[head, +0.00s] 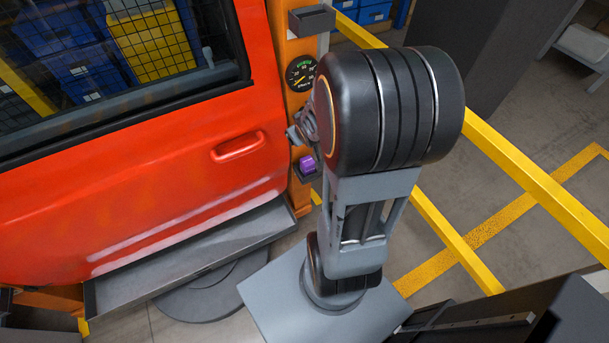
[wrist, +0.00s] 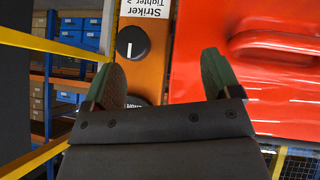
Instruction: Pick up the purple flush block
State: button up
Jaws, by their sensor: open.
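The purple flush block (head: 307,163) sits in a small dark holder on the orange post, just right of the red door. It does not show in the wrist view. My gripper (wrist: 161,80) is open in the wrist view, with nothing between its two green-padded fingers. They point at the orange post, beside the red door. In the head view my arm hides most of the gripper; a small grey part of it shows left of the big black joint, above the block.
The red door (head: 130,190) with its handle (head: 238,147) fills the left. A dial gauge (head: 301,73) and a dark tray (head: 312,20) are on the post above. Yellow rails (head: 540,190) run at the right. A grey tray (head: 190,250) lies below the door.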

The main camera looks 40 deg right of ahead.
jog(key=d+f+t+b, duration=0.1)
jog(key=d+f+b, duration=0.3)
jog(key=f, duration=0.9)
jog(key=m+t+y+b, duration=0.1)
jog(key=t+y+b, duration=0.1)
jog(key=t+b, duration=0.25)
send_near(311, 165)
jog(key=b+x, duration=0.2)
jog(key=b, duration=0.1)
jog(key=b+x, duration=0.2)
jog(key=b, duration=0.1)
jog(key=b+x, duration=0.3)
jog(key=shift+w+a, duration=0.15)
jog(key=shift+a, duration=0.25)
jog(key=shift+d+f+b+x, duration=0.15)
jog(key=shift+b+x, duration=0.2)
jog(key=shift+x, duration=1.05)
jog(key=shift+d+f+b+x, duration=0.15)
jog(key=shift+b+x, duration=0.15)
jog(key=shift+x, duration=1.1)
jog(key=shift+r, duration=0.1)
jog(key=shift+c, duration=0.2)
jog(key=c, duration=1)
jog(key=shift+r, duration=0.1)
